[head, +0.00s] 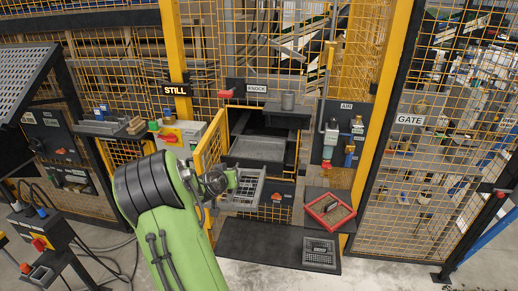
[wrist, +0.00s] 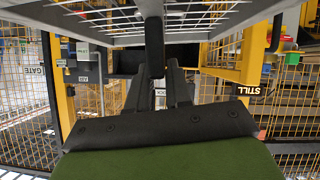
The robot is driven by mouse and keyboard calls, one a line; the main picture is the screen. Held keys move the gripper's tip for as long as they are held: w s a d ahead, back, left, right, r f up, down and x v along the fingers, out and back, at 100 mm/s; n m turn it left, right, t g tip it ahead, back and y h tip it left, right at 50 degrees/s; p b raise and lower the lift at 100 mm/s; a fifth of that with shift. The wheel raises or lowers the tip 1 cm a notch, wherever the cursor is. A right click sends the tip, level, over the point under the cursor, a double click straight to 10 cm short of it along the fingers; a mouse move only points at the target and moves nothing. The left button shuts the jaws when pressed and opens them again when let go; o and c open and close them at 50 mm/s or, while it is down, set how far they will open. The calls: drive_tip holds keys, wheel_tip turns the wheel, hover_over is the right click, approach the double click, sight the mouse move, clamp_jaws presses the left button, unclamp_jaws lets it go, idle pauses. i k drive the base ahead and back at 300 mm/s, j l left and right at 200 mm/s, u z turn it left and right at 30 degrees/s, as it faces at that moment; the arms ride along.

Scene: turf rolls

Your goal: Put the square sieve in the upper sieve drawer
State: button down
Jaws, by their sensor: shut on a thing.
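My gripper (head: 222,182) is at the end of my green arm, in front of the opening in the yellow mesh fence. It is shut on the square sieve (head: 246,189), a grey frame with an open grid. In the wrist view the sieve's wire grid (wrist: 95,14) spans the top, with the dark fingers (wrist: 155,75) at its near edge. A grey tray-like drawer (head: 258,149) shows in the opening, above and behind the sieve; I take it as the upper sieve drawer. The sieve is apart from it, lower and nearer. Any lower drawer is hidden or unclear.
A yellow mesh door (head: 211,140) stands open just left of the sieve. A red-framed tray (head: 330,210) and a dark grated box (head: 320,252) sit at lower right. A dark ledge (head: 256,243) lies below.

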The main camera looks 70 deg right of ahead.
sight(257, 154)
drive_tip(key=i+l, duration=0.1)
drive_tip(key=l, duration=1.15)
drive_tip(key=i+l, duration=0.15)
drive_tip(key=l, duration=0.5)
